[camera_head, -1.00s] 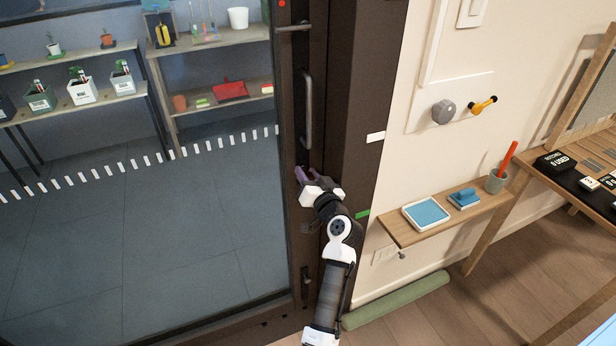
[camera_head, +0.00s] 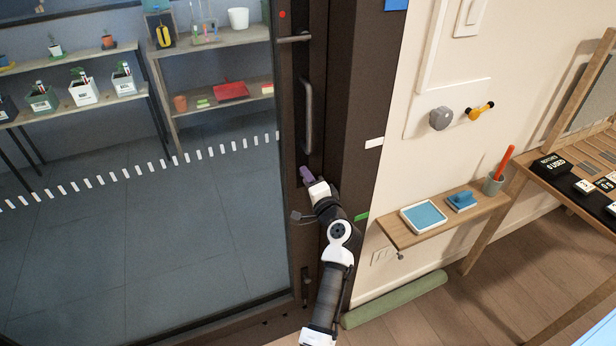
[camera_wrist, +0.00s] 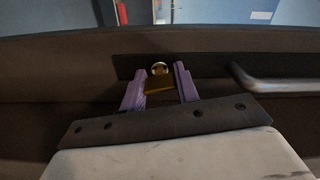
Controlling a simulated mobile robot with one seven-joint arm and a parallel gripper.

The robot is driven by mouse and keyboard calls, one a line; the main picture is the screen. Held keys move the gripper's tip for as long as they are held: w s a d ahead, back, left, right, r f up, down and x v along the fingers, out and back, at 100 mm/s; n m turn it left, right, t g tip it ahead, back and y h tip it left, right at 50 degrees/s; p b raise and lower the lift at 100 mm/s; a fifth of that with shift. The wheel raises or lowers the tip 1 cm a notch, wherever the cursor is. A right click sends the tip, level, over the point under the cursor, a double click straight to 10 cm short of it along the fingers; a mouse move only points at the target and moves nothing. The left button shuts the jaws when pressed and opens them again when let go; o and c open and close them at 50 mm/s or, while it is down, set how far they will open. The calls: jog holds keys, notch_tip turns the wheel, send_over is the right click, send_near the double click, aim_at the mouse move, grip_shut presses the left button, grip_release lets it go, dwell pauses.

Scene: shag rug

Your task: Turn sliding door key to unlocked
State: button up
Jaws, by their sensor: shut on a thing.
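The glass sliding door has a dark brown frame (camera_head: 284,130) and a long grey pull handle (camera_head: 307,115). The handle also shows at the right in the wrist view (camera_wrist: 270,82). In the wrist view a brass key (camera_wrist: 159,87) stands at the dark lock plate (camera_wrist: 205,66), with a round shiny part at its far end. My gripper (camera_wrist: 159,82) has purple fingers shut on the key, one on each side. In the head view my gripper (camera_head: 306,175) is at the door edge just below the pull handle. It hides the key there, and I cannot tell the lock's state.
A wall shelf (camera_head: 400,232) with a blue-topped tray (camera_head: 424,216) is right of my arm. A grey knob (camera_head: 441,118) and a yellow handle (camera_head: 481,109) are on the wall. A green roll (camera_head: 395,300) lies on the floor.

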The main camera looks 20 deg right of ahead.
jog(key=shift+m+p, duration=0.45)
jog(key=shift+m, duration=0.65)
jog(key=o, duration=1)
jog(key=s+b, duration=0.3)
jog(key=s, duration=1.1)
jog(key=shift+b, duration=0.35)
